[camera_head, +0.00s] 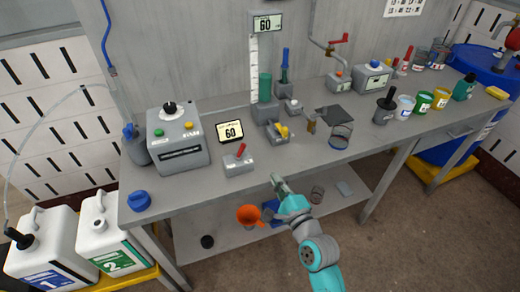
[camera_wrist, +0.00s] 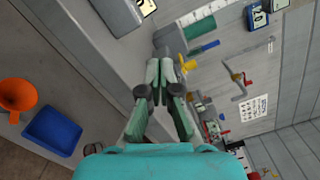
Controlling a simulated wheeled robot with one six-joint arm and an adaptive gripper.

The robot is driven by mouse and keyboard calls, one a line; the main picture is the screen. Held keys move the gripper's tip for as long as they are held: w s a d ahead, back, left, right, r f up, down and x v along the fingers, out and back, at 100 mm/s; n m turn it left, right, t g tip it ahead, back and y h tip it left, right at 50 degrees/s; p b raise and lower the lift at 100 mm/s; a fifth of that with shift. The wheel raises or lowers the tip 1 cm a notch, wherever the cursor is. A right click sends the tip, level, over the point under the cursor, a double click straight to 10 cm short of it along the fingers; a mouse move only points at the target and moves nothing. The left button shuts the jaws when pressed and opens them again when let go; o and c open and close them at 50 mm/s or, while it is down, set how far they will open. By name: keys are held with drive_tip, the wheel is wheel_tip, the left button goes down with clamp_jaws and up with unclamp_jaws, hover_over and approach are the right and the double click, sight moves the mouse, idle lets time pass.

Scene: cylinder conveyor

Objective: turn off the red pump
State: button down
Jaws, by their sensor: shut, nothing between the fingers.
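A red pump-like part (camera_head: 513,40) shows at the far right edge of the head view, above a blue drum (camera_head: 480,72), cut off by the frame. A small grey box with a red lever (camera_head: 240,155) sits near the bench's front left. A pipe valve with a red handle (camera_head: 338,40) is on the back wall, and its handle also shows in the wrist view (camera_wrist: 246,79). My gripper (camera_head: 277,180) is shut and empty at the bench's front edge, apart from all of these. Its fingertips show in the wrist view (camera_wrist: 160,66).
The grey bench (camera_head: 200,193) holds a large grey machine (camera_head: 178,140), a display (camera_head: 230,131), a yellow-handled valve (camera_head: 279,130), a dark pad (camera_head: 334,115) and several jars at right. An orange funnel (camera_head: 250,215) and blue tray (camera_wrist: 53,130) are lower down. Two white canisters stand at left.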

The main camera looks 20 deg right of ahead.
sight(252, 161)
drive_tip(key=shift+w, duration=0.1)
drive_tip(key=w, duration=1)
drive_tip(key=shift+w+a+r, duration=0.1)
drive_tip(key=shift+a, duration=0.2)
drive_tip(key=shift+a+r, duration=0.2)
drive_tip(key=shift+a, duration=0.3)
drive_tip(key=shift+a+r, duration=0.2)
drive_tip(key=shift+a, duration=0.25)
drive_tip(key=shift+w+a+r, duration=0.15)
drive_tip(key=shift+a+r, duration=0.25)
drive_tip(key=shift+a, duration=0.4)
